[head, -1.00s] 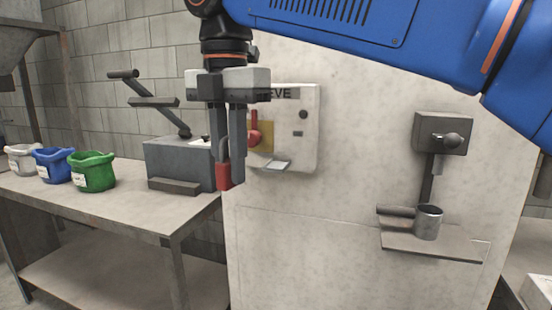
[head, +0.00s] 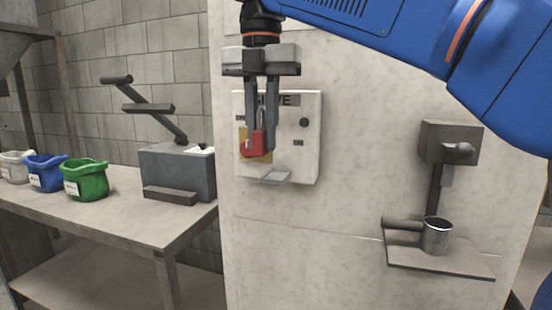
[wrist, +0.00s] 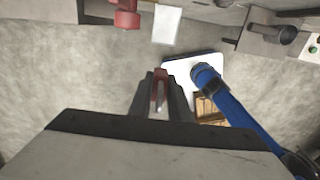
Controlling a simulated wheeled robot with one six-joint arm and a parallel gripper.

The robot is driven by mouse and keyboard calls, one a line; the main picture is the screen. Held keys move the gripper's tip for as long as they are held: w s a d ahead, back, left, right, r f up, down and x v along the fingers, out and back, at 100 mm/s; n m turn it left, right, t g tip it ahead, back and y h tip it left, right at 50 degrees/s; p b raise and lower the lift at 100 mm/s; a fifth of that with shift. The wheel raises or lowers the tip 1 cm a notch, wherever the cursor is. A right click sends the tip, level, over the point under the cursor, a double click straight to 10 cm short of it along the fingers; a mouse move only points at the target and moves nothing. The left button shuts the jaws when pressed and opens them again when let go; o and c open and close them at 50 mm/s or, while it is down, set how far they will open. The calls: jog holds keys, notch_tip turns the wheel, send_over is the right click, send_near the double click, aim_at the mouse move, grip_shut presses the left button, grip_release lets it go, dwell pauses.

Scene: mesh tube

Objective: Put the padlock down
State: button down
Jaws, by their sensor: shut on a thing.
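The padlock (head: 258,144) has a red body and a grey shackle between the finger pads. My gripper (head: 262,146) is shut on it, pointing down in front of the white control panel (head: 311,150). In the wrist view the red padlock (wrist: 160,88) shows between the fingertips (wrist: 161,85), partly hidden by them. A small grey shelf (head: 275,177) sticks out at the panel's lower edge, below and slightly right of the padlock. The padlock looks apart from the shelf.
Left stands a table (head: 120,220) with several bags and a grey lever box (head: 178,170). Right is a bracket with a metal cup (head: 436,237).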

jog(key=w+d, duration=0.1)
jog(key=w, duration=0.1)
jog(key=w+f, duration=0.1)
jog(key=w, duration=0.1)
jog(key=w+d, duration=0.1)
jog(key=w, duration=0.2)
jog(key=shift+d+f, duration=0.3)
jog(key=shift+f, duration=2.25)
jog(key=shift+w+f, duration=0.25)
jog(key=shift+f, duration=0.2)
jog(key=shift+f, duration=0.1)
jog(key=c, duration=1.7)
grip_release()
jog(key=shift+o, duration=0.2)
notch_tip(320, 180, up, 8)
jog(key=shift+f, duration=0.15)
